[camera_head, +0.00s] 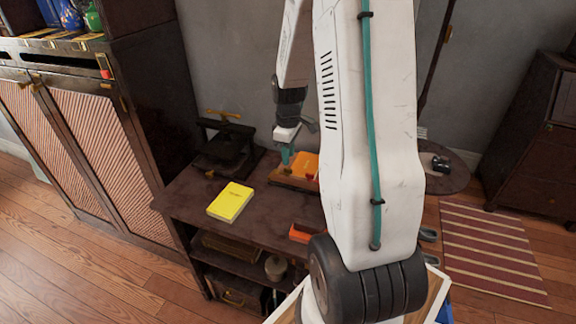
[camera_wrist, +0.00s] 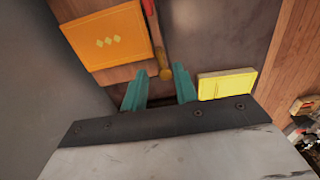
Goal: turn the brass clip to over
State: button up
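In the wrist view a brass piece with a round end (camera_wrist: 166,74), which looks like the clip, lies beside an orange block (camera_wrist: 106,36) on a wooden board. A red part is at its far end. My gripper (camera_wrist: 158,75) has its two teal fingers apart, with the round brass end between and just ahead of their tips. I cannot tell whether they touch it. In the head view my gripper (camera_head: 286,157) points down at the board, left of the orange block (camera_head: 305,164). The clip is too small to make out there.
A yellow book (camera_head: 230,202) lies on the dark table (camera_head: 185,195); it also shows in the wrist view (camera_wrist: 227,84). A black press with a brass handle (camera_head: 225,145) stands at the back left. An orange-red item (camera_head: 300,233) is near the front edge. My arm hides the table's right part.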

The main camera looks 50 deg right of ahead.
aim_at(288, 169)
notch_tip(288, 169, down, 5)
jog(key=shift+r, duration=0.1)
jog(key=shift+c, duration=0.3)
grip_shut()
